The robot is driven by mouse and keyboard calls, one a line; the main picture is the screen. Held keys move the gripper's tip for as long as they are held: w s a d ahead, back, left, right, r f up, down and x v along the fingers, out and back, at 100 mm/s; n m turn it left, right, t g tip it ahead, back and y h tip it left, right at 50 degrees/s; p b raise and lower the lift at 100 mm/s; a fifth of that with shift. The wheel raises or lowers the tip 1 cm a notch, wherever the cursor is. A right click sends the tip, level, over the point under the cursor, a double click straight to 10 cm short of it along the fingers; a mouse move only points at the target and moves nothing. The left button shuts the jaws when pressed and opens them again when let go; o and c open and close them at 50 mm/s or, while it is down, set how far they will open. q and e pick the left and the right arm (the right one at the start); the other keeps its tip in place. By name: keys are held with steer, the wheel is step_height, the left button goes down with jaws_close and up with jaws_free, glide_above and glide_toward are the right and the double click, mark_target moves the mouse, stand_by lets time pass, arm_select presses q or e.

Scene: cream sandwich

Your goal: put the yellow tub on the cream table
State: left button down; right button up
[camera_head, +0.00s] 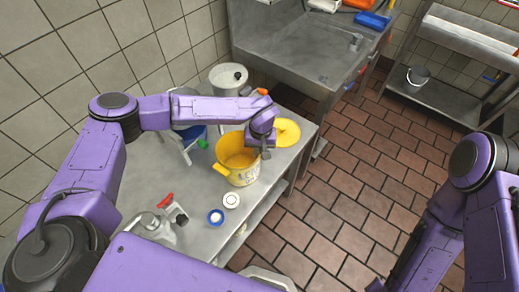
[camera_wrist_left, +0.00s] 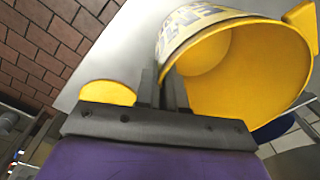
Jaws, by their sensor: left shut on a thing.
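The yellow tub (camera_head: 238,162), open-topped with lettering on its side, is at the right edge of the grey metal table (camera_head: 208,250). It also shows large and tilted in the left wrist view (camera_wrist_left: 255,70). My left gripper (camera_head: 264,148) is shut on the tub's rim, with one finger on each side of the wall (camera_wrist_left: 170,92). I cannot tell whether the tub's base touches the tabletop. No clearly cream-coloured table shows. My right arm comes in at the right, and its gripper is out of view.
A yellow round lid (camera_head: 287,132) lies behind the tub. A metal pot (camera_head: 228,78) stands at the back, a blue container (camera_head: 190,136) left of the tub. A sink (camera_head: 310,50) stands behind; tiled floor (camera_head: 350,190) is open.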

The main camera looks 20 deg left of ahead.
arm_select(q)
steer(key=c, duration=1.2)
jaws_free()
steer(key=shift+f, duration=0.1)
steer(key=shift+c, duration=0.2)
step_height(320, 180, up, 12)
steer(key=b, duration=0.2)
steer(key=shift+d+r+b, duration=0.2)
steer(key=shift+d+b, duration=0.05)
steer(key=shift+b, duration=0.1)
